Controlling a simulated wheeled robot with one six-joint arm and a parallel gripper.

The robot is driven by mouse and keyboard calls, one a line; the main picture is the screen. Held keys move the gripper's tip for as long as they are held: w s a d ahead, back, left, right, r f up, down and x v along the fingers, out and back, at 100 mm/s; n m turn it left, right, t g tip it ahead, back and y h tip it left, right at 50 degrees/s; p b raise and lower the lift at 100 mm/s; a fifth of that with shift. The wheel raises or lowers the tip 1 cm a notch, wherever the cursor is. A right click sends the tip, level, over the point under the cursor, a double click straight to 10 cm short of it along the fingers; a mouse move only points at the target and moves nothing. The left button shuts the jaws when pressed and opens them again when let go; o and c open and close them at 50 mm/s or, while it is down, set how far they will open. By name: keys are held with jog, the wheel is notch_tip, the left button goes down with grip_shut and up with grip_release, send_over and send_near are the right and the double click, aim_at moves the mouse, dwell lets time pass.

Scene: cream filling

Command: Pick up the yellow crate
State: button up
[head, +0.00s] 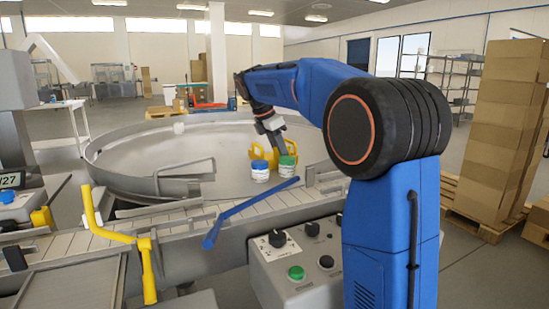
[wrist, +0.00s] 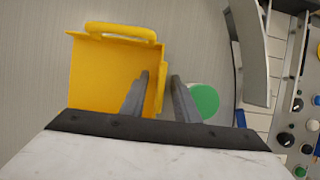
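The yellow crate (head: 252,151) stands on the round metal table, partly hidden behind two jars and my gripper in the head view. In the wrist view the crate (wrist: 98,75) shows from above, with a handle along its top edge and another on its right side. My gripper (head: 281,150) points down at the crate's right side. In the wrist view the fingers of my gripper (wrist: 160,76) are apart, one on each side of the right handle, with a gap showing. Whether they touch it is unclear.
A green-lidded jar (head: 287,166) stands close to the right finger; its lid (wrist: 204,101) shows in the wrist view. A blue-lidded jar (head: 260,171) stands left of it. The table rim (head: 120,194), conveyor (head: 180,213) and control box (head: 300,262) lie nearer. The table's left is mostly clear.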

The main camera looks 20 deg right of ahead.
jog(key=shift+c, duration=0.7)
grip_shut()
